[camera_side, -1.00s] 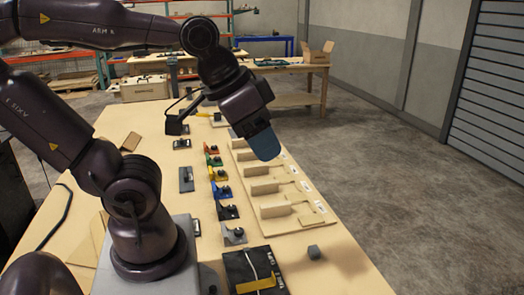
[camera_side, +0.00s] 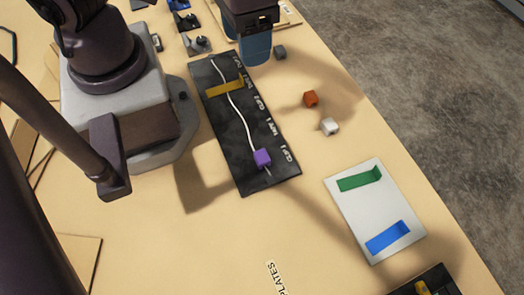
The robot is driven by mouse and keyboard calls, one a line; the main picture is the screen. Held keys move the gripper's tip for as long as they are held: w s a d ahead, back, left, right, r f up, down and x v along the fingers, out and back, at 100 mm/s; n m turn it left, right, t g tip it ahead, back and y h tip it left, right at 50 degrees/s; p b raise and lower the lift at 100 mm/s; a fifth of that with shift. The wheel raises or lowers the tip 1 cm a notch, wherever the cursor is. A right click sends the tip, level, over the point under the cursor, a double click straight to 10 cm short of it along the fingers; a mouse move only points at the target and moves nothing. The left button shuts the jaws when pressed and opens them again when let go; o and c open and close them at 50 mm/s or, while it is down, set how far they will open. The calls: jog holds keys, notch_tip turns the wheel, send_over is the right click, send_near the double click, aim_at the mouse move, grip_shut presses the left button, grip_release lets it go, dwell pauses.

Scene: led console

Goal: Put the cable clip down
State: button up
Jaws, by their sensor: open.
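A purple cable clip (camera_side: 262,158) sits over the white cable (camera_side: 236,110) near the lower end of a black board (camera_side: 270,182), beside printed clip and tape labels. A strip of yellow tape (camera_side: 225,88) crosses the cable at the board's upper part. Loose cubes lie on the table to the right of the board: grey (camera_side: 280,52), orange (camera_side: 311,98) and white (camera_side: 330,126). My gripper (camera_side: 256,50), with blue fingers, is at the top of the picture, near the grey cube and apart from the purple clip. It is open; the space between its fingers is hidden.
A white plate (camera_side: 350,210) with a green piece (camera_side: 360,179) and a blue piece (camera_side: 388,238) lies at lower right. Another dark board (camera_side: 440,280) is cut off at the bottom. Bare table lies left of the plate. The table's right edge drops to the floor.

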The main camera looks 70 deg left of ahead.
jog(key=s+d+f+n+g+y, duration=0.1)
jog(key=s+d+f+n, duration=0.1)
jog(key=d+f+n, duration=0.4)
jog(key=n+t, duration=0.1)
jog(key=n, duration=1.1)
send_over(263, 158)
jog(key=f, duration=0.9)
jog(key=shift+w+a+f, duration=0.15)
jog(key=shift+a+f, duration=0.05)
jog(key=shift+f, duration=0.1)
jog(key=shift+d+f, duration=0.15)
jog(key=shift+f, duration=3)
grip_shut()
